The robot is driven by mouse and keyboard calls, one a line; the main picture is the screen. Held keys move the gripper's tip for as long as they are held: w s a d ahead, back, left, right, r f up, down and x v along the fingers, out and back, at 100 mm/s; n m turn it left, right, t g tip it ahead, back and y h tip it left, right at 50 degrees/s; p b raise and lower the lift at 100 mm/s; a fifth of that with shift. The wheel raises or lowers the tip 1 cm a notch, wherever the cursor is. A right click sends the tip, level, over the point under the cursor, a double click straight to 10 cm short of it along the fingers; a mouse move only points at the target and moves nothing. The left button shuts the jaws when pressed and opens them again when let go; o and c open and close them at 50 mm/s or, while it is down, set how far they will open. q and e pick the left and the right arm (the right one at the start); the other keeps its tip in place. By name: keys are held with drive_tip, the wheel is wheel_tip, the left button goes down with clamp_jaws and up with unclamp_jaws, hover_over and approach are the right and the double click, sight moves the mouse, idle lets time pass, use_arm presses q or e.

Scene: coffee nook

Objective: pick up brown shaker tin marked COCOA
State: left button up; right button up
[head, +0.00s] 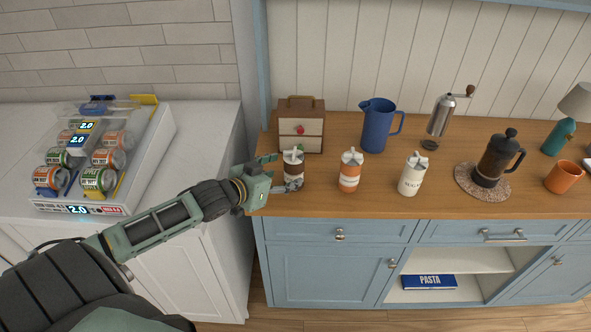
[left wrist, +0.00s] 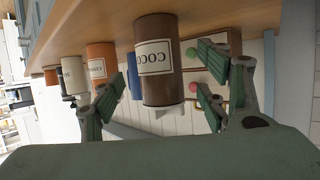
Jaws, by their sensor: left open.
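The brown shaker tin (head: 294,173) stands upright near the front left of the wooden counter. In the left wrist view, which is upside down, the brown tin (left wrist: 158,85) shows its COCOA label. My left gripper (head: 286,172) is open at the tin's left side, one finger behind it and one in front. In the wrist view, the fingers of my left gripper (left wrist: 160,82) stand on either side of the tin, with gaps showing. My right gripper is in neither view.
An orange tin (head: 349,176) and a white tin (head: 412,179) stand to the right. A small drawer box (head: 301,142) is close behind the brown tin. A blue jug (head: 376,128), grinder (head: 438,122) and French press (head: 494,160) stand farther right. The counter's front edge is near.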

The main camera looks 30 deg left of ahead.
sight(294, 173)
use_arm(q)
drive_tip(key=shift+x, duration=1.05)
drive_tip(key=shift+f+p+x, duration=0.15)
drive_tip(key=shift+p+x, duration=0.15)
drive_tip(key=shift+x, duration=0.65)
drive_tip(key=shift+f+p+x, duration=0.15)
drive_tip(key=shift+p+x, duration=0.1)
drive_tip(key=shift+x, duration=0.65)
drive_tip(key=shift+c, duration=0.4)
drive_tip(key=shift+s, duration=0.1)
drive_tip(key=c, duration=1.1)
drive_tip(key=shift+c, duration=0.9)
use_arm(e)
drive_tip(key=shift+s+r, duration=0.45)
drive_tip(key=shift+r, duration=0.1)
